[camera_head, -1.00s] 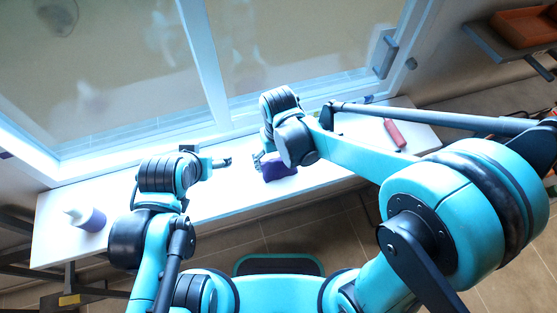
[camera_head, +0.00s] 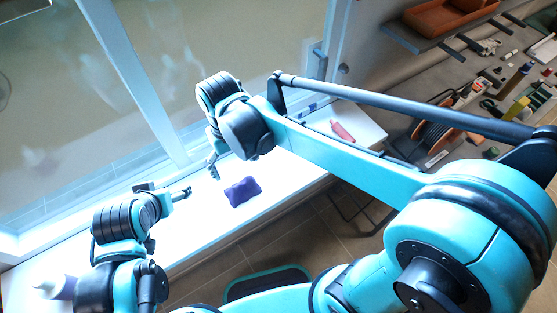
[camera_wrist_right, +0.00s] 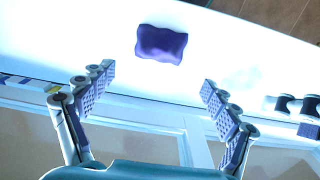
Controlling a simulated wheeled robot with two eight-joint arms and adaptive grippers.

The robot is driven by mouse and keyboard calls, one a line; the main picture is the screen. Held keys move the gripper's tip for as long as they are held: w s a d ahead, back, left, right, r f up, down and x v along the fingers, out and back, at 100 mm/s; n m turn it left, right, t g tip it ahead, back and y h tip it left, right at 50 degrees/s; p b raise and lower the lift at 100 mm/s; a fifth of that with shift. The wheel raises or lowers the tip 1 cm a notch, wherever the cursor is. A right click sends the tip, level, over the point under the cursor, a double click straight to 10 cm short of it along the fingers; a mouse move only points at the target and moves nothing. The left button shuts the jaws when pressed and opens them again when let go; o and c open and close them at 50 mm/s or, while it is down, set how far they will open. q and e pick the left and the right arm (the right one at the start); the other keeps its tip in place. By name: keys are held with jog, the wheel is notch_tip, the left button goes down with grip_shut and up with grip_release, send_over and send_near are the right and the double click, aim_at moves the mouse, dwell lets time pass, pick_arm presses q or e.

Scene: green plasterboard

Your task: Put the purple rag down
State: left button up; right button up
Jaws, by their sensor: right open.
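The purple rag (camera_head: 243,191) lies crumpled on the white sill-like shelf (camera_head: 205,222) in front of the window. It also shows in the right wrist view (camera_wrist_right: 161,44), apart from the fingers and beyond their tips. My right gripper (camera_head: 213,163) is beside the rag, toward the window. In the right wrist view its fingers (camera_wrist_right: 156,80) are spread wide and empty. My left gripper (camera_head: 186,192) is over the shelf, left of the rag; its finger opening is too small to judge.
A white and purple bottle (camera_head: 56,287) stands at the shelf's left end. A red object (camera_head: 342,131) lies toward the right end. The window (camera_head: 60,130) rises behind the shelf. A bench (camera_head: 480,90) with tools and an orange tray (camera_head: 450,14) is at the upper right.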

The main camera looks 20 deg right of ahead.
jog(key=s+d+m+t, duration=0.1)
jog(key=s+d+t, duration=0.1)
jog(key=d, duration=0.7)
jog(key=s+d+r+m+t, duration=0.1)
jog(key=s+d+m+t, duration=0.1)
jog(key=d+t, duration=0.3)
jog(key=s+d, duration=0.1)
jog(key=d, duration=0.2)
jog(key=shift+d+r+m, duration=0.2)
jog(key=shift+d+m, duration=0.1)
jog(key=shift+d, duration=0.05)
pick_arm(q)
jog(key=shift+f, duration=0.1)
pick_arm(e)
jog(key=shift+f, duration=0.1)
pick_arm(q)
notch_tip(320, 180, down, 9)
jog(key=b, duration=0.9)
jog(key=shift+r, duration=0.35)
pick_arm(e)
notch_tip(320, 180, down, 8)
jog(key=shift+f, duration=0.2)
jog(key=shift+c, duration=0.3)
